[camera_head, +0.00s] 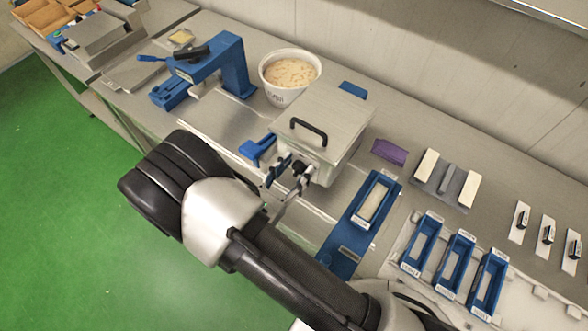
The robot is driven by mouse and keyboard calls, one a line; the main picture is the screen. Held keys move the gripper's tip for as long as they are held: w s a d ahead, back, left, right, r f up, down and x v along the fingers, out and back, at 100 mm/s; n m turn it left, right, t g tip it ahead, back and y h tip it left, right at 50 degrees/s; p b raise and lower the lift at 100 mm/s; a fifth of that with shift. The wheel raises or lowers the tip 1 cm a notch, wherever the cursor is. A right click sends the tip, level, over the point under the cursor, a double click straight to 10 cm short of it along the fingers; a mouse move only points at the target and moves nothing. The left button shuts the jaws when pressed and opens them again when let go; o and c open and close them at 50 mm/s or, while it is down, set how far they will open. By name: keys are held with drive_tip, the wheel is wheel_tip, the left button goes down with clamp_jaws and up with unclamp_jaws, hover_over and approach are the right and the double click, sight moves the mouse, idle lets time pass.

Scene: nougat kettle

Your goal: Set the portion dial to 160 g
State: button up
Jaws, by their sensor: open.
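A steel box-shaped machine (322,125) with a lid and a black handle (309,131) stands on the bench. A small dark knob-like part (302,167), probably the portion dial, shows at its front. My gripper (286,172) is at this front face, with its fingers apart around or just beside the dark part. I cannot tell whether they touch it. The dial's scale and setting cannot be read from here, and my gripper partly hides the front.
A blue part (258,149) sticks out at the machine's left. A white tub (290,75) stands behind it, and a blue press (215,68) further left. A blue tray (376,203), a purple cloth-like piece (389,152) and several blue molds (455,263) lie to the right.

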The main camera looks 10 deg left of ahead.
drive_tip(key=c, duration=0.9)
drive_tip(key=shift+f+m+b, duration=0.1)
drive_tip(key=shift+m+b, duration=0.2)
drive_tip(key=shift+m, duration=0.1)
drive_tip(key=m+b, duration=0.3)
drive_tip(key=m, duration=0.1)
drive_tip(key=m+b, duration=0.2)
drive_tip(key=shift+s+d+f+b, duration=0.15)
drive_tip(key=shift+d+f+b, duration=0.05)
drive_tip(key=shift+d+b, duration=0.1)
drive_tip(key=m+b, duration=0.3)
drive_tip(key=m, duration=0.1)
drive_tip(key=shift+d+f+b, duration=0.1)
drive_tip(key=shift+b, duration=0.3)
drive_tip(key=shift+m+b, duration=0.6)
drive_tip(key=shift+b, duration=0.05)
